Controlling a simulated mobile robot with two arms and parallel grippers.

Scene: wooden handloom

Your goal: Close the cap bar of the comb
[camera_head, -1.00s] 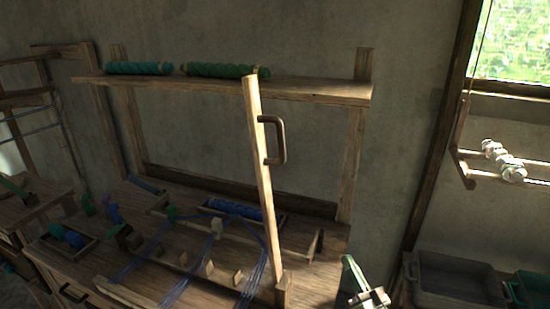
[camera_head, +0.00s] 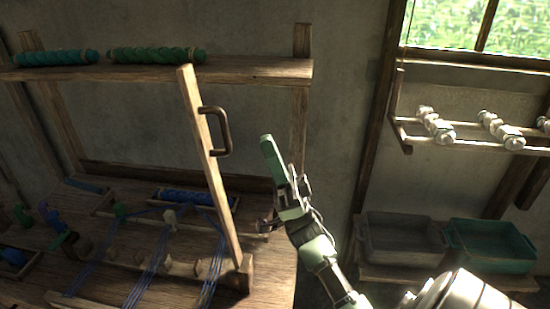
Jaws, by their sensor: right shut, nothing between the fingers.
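The cap bar (camera_head: 208,160) is a long wooden bar standing raised, its top leaning a little to the left. A dark bracket handle (camera_head: 223,131) is on its right side. Its foot meets a wooden block (camera_head: 240,277) at the right end of the comb (camera_head: 182,268), whose wooden teeth stand uncovered. Blue threads (camera_head: 150,270) run across the comb. My right gripper (camera_head: 270,150) is shut and empty, pointing up, to the right of the bar and handle and apart from them in the picture. My left gripper is not in view.
A shelf (camera_head: 260,70) behind the bar holds a teal yarn roll (camera_head: 55,58) and a green one (camera_head: 155,55). A grey crate (camera_head: 400,238) and a teal crate (camera_head: 490,245) stand at right. White spools (camera_head: 437,124) hang on a rack below the window.

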